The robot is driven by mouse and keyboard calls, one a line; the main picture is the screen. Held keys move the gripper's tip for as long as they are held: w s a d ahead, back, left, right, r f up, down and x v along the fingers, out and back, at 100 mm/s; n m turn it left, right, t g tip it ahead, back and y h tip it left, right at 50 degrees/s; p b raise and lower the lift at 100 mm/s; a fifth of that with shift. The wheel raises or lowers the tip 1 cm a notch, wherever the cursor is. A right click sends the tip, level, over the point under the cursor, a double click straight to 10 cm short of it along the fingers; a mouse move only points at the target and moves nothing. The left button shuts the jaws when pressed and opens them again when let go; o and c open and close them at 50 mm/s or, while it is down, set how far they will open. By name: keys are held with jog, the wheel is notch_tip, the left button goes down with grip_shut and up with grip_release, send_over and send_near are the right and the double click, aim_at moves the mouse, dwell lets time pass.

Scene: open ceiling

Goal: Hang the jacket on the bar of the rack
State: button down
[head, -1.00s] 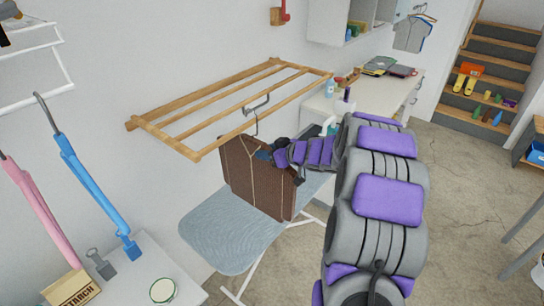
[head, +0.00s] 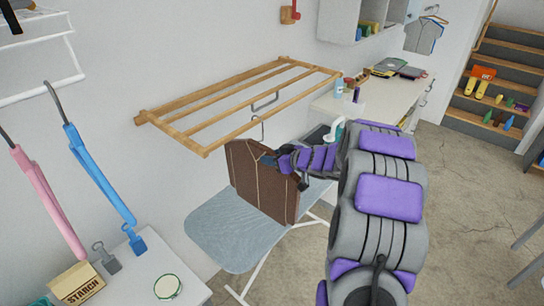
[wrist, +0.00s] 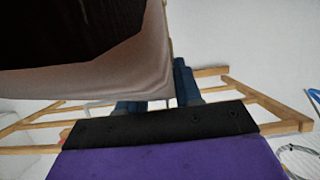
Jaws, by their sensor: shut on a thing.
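The brown jacket (head: 262,188) hangs from my gripper (head: 268,158), which is shut near its top, at the hanger. The hanger's thin metal hook (head: 260,128) rises above the jacket and overlaps the front bar of the wooden rack (head: 228,142) in the head view; I cannot tell whether it touches the bar. In the wrist view the jacket (wrist: 100,70) fills the upper left and partly hides my blue fingers (wrist: 160,98). The rack's wooden bars (wrist: 265,105) show behind them. The exact grip point is hidden.
An ironing board (head: 225,235) stands below the jacket. A white counter (head: 385,100) is behind my arm.

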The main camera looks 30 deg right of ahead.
jog(key=c, duration=0.7)
grip_release()
jog(key=p+v, duration=0.3)
jog(key=v, duration=1.4)
jog(key=shift+s+d, duration=0.15)
